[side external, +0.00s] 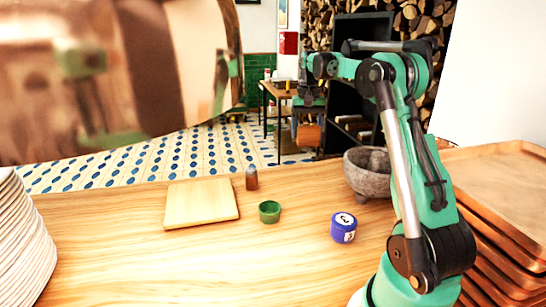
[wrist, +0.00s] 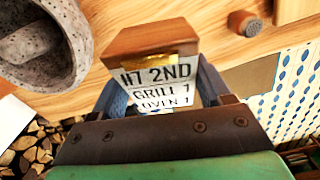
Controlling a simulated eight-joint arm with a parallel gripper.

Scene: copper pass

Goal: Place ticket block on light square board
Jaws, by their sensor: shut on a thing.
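The ticket block is a brown wooden block (wrist: 150,40) with a white printed ticket reading "#7 2ND, GRILL 1, OVEN 1". My gripper (wrist: 160,92) is shut on it in the wrist view, with a blue-grey finger on each side. In the side view my gripper (side external: 310,97) is raised above the far edge of the counter, right of the board; the block is hard to make out there. The light square board (side external: 196,208) lies flat and empty on the counter at centre left. A pale wooden corner (wrist: 294,9) at the wrist view's top right looks like this board.
A brown cylinder (side external: 251,179) and green cup (side external: 269,212) stand right of the board. A blue numbered piece (side external: 343,228), stone mortar (side external: 364,178) and stacked wooden trays (side external: 500,195) are farther right. White plates (side external: 22,245) stand left. A blurred copper object (side external: 150,65) covers the upper left.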

